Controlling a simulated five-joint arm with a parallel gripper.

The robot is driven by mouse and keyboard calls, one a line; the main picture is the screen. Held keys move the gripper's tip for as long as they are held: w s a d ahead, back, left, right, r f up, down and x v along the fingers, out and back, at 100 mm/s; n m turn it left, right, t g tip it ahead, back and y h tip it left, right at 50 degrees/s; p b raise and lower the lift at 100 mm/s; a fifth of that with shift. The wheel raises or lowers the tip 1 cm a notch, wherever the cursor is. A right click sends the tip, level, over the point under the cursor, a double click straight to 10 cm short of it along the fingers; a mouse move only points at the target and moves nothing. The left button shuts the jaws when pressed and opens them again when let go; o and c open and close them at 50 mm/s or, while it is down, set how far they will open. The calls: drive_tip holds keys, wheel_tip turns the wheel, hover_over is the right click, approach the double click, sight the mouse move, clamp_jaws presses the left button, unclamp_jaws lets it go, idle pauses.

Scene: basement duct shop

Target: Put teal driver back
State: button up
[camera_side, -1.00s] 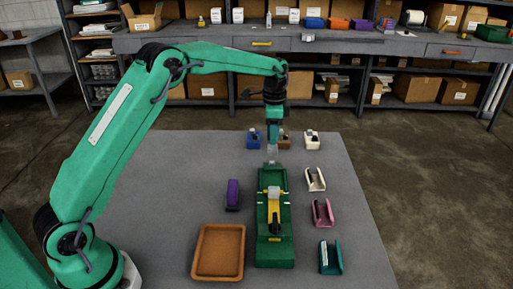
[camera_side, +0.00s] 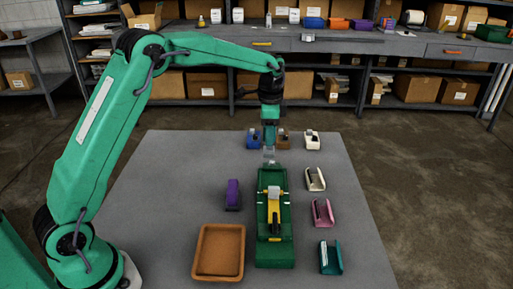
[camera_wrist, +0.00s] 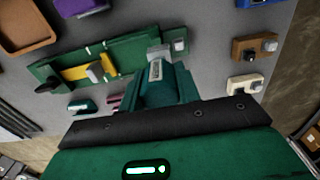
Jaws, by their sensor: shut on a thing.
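My gripper (camera_side: 269,152) points down just behind the far end of the green fixture (camera_side: 275,255). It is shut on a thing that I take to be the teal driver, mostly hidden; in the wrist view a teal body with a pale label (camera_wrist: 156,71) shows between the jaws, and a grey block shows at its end. A teal holder (camera_side: 330,258) stands at the front right of the table; I see no driver standing up in it. It also shows in the wrist view (camera_wrist: 82,105).
A pink holder (camera_side: 322,212) and cream holders (camera_side: 315,179) stand on the right. Blue (camera_side: 253,139), brown and white ones stand at the back, close to my gripper. A purple holder (camera_side: 233,194) and an orange tray (camera_side: 219,275) lie left.

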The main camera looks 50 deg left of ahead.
drive_tip(key=s+d+r, duration=0.2)
drive_tip(key=s+d, duration=0.1)
drive_tip(key=s, duration=0.7)
drive_tip(key=shift+s+d, duration=0.2)
drive_tip(key=shift+s, duration=0.2)
drive_tip(key=shift+a, duration=0.1)
drive_tip(key=shift+w+a+f, duration=0.65)
drive_tip(key=shift+a+f, duration=1.15)
drive_tip(key=shift+f, duration=0.05)
drive_tip(key=shift+w+a+f, duration=0.65)
drive_tip(key=shift+a+f, duration=1.15)
drive_tip(key=shift+w+a+f, duration=0.65)
drive_tip(key=shift+a+f, duration=1.15)
drive_tip(key=shift+f, duration=0.05)
drive_tip(key=shift+f, duration=0.1)
drive_tip(key=o, duration=1)
drive_tip(key=shift+c, duration=0.2)
